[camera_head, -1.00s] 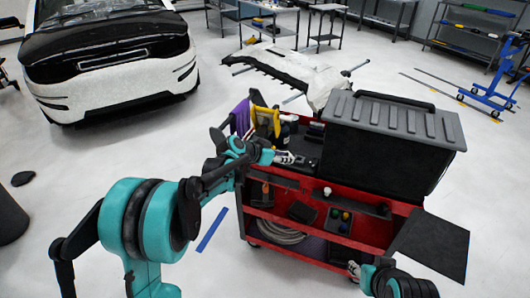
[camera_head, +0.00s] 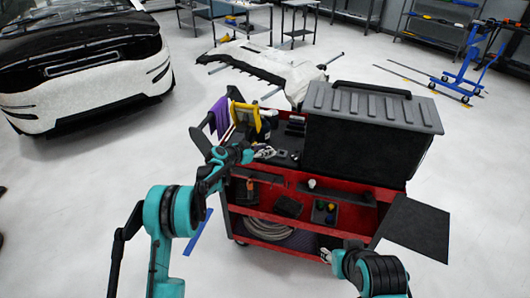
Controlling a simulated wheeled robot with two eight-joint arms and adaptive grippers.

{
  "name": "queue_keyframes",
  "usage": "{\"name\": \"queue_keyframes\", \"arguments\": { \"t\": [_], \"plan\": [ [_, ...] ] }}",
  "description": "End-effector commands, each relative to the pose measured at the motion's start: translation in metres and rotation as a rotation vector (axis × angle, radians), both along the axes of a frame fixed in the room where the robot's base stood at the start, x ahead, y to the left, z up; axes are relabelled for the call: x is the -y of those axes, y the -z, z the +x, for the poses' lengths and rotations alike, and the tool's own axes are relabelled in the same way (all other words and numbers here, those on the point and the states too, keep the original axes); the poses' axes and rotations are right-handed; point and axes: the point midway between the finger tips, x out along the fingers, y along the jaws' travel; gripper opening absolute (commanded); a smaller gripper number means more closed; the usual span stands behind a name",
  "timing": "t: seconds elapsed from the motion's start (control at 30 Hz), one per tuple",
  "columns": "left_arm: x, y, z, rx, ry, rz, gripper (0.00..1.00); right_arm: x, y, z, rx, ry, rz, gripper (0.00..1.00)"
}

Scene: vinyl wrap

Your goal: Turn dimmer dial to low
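I cannot make out a dimmer dial for certain. A small dark box with coloured round parts (camera_head: 325,212) sits on the upper shelf of the red tool cart (camera_head: 362,219); it is too small to tell what those parts are. My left gripper (camera_head: 266,153) is over the left part of the cart top, near the dark bottle and small items there. My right gripper (camera_head: 326,256) is low at the front right of the cart, beside its lower shelf. Both sets of fingers are too small to tell open from shut.
A large black case (camera_head: 365,130) with a grey ribbed lid fills the right of the cart top. A black flap (camera_head: 413,228) juts out at the right. A white car (camera_head: 85,75) stands at the left back. The floor left of the cart is mostly clear.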

Motion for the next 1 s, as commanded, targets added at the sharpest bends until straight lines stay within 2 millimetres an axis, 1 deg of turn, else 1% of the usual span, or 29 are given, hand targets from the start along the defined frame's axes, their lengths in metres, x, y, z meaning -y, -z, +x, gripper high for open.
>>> {"name": "queue_keyframes", "arguments": {
  "t": [0.1,0.33,0.37,0.4,0.47,0.5,0.77,1.0],
  "plan": [
    [0.0046,0.003,0.0039,-0.001,0.0,0.001,0.3,0.0,0.0024,0.0001,0.0,0.0,0.0,0.4],
    [0.0049,0.0023,0.0045,-0.001,0.0,0.001,0.3,0.0,0.0019,0.0001,0.0,0.0,0.0,0.4],
    [0.0049,0.0023,0.0045,-0.001,0.0,0.001,0.28,0.0,0.0018,0.0001,0.0,0.0,0.0,0.4],
    [0.0049,0.0023,0.0045,-0.001,0.0,0.001,0.17,0.0,0.0018,0.0001,0.0,0.0,0.0,0.4],
    [0.0049,0.0023,0.0045,-0.001,0.0,0.001,0.01,0.0,0.0019,0.0001,0.0,0.0,0.0,0.4],
    [0.0049,0.0023,0.0045,-0.001,0.0,0.001,0.0,0.0,0.0019,0.0001,0.0,0.0,0.0,0.4],
    [0.0053,0.0024,0.0039,0.0,-0.01,0.001,0.0,0.0,0.0019,0.0,0.0,0.0,0.0,0.4],
    [0.0076,0.002,0.0022,0.0,-0.098,0.002,0.0,0.0,0.0021,0.0,0.0,0.0,0.0,0.4]
  ]
}}
